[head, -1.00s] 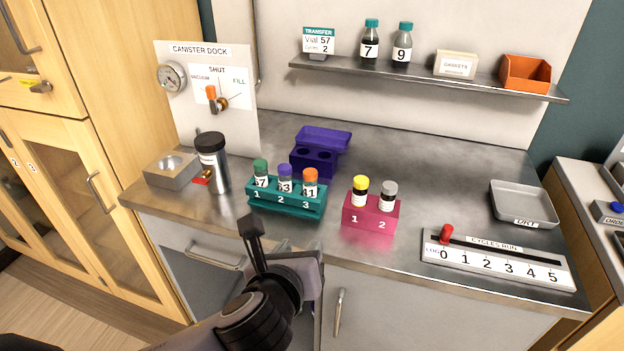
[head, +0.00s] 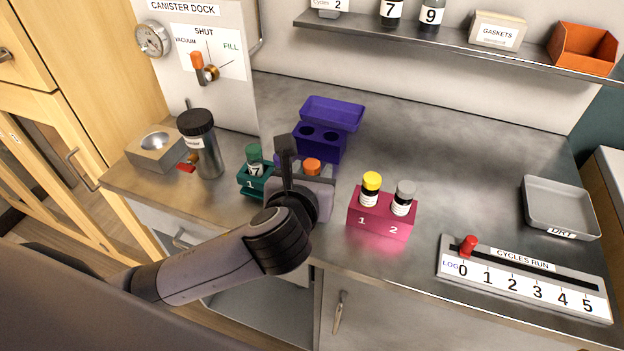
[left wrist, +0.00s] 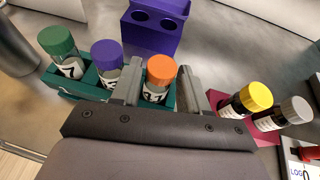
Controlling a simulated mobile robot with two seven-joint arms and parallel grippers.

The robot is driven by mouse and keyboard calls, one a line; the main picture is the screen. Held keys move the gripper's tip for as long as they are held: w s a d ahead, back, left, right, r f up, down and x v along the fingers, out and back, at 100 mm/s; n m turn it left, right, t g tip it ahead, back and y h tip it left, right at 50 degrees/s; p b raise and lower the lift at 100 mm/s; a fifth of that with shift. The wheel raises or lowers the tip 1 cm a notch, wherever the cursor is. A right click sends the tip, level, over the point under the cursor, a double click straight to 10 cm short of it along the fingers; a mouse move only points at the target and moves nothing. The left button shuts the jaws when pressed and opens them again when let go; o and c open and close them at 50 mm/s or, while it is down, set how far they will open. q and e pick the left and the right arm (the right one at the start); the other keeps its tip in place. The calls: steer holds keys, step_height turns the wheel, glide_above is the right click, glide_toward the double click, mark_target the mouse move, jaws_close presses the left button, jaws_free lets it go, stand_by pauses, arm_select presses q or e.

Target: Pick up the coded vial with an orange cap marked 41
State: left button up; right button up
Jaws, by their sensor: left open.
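The orange-capped vial (left wrist: 160,74) stands in the right slot of the teal rack (left wrist: 67,82); its label is partly hidden in the left wrist view. Its orange cap also shows in the head view (head: 312,166). My left gripper (left wrist: 158,82) is open, with one finger on each side of this vial. I cannot tell whether the fingers touch it. A purple-capped vial (left wrist: 107,60) and a green-capped vial (left wrist: 62,54) stand in the same rack to the left. In the head view my left gripper (head: 298,168) hides much of the rack. My right gripper is not in view.
A magenta rack (head: 380,222) with yellow-capped and grey-capped vials stands close on the right. A dark-lidded canister (head: 203,150) stands to the left. The counter is clear between the magenta rack and the grey tray (head: 560,207).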

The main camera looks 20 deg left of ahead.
arm_select(q)
steer(key=shift+x, duration=1.5)
steer(key=c, duration=0.7)
